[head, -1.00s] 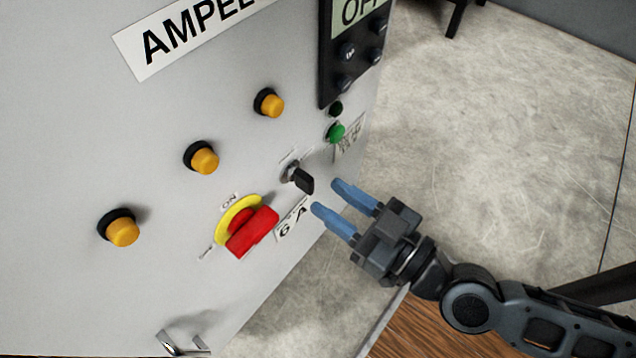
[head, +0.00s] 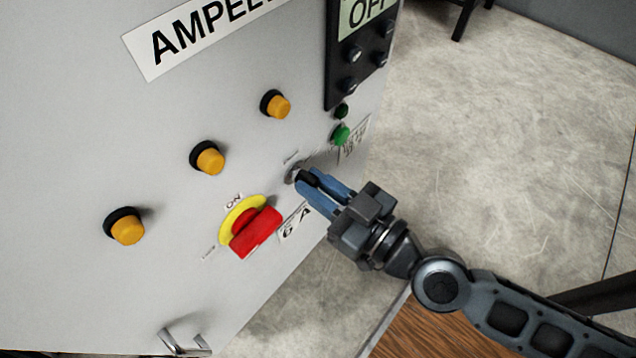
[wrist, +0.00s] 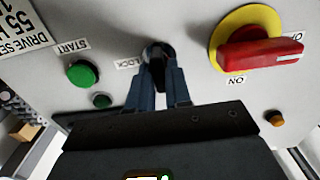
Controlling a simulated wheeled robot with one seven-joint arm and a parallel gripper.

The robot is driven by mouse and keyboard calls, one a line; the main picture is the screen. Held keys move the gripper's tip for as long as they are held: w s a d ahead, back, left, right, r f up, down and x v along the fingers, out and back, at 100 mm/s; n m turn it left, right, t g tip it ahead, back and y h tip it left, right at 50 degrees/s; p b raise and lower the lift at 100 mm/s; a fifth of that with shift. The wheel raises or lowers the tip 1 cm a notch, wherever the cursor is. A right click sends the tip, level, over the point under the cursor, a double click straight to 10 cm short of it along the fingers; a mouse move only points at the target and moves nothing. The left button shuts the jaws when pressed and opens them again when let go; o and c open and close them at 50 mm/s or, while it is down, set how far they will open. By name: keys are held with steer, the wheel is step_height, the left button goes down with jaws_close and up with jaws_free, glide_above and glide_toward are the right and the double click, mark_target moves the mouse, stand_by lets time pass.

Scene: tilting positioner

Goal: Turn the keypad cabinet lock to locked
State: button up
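The cabinet lock is a small black key-like knob (head: 307,177) on the grey cabinet face, above and right of the red and yellow rotary switch. My gripper (head: 312,181) is at the knob, with one blue finger on each side, and looks shut on it. In the wrist view the dark knob (wrist: 157,60) shows between the tips of my gripper (wrist: 159,76). A label reading LOCK (wrist: 130,63) is beside it. The fingers hide part of the knob, so its exact turn is hard to tell.
The red and yellow switch (head: 255,232) sticks out close to my gripper. A green START button (head: 341,135), several amber knobs (head: 210,158) and a dark keypad (head: 362,60) are also on the face.

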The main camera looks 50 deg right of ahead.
jaws_close()
steer(key=shift+m, duration=0.3)
steer(key=m, duration=0.3)
steer(key=shift+m, duration=0.3)
steer(key=m, duration=0.4)
steer(key=shift+d+p, duration=0.1)
steer(key=shift+p, duration=0.25)
steer(key=m, duration=0.6)
steer(key=m+b, duration=0.1)
steer(key=m, duration=0.2)
steer(key=shift+d+f+m, duration=0.1)
steer(key=shift+f+m, duration=0.15)
steer(key=shift+m, duration=0.05)
steer(key=o, duration=0.5)
jaws_free()
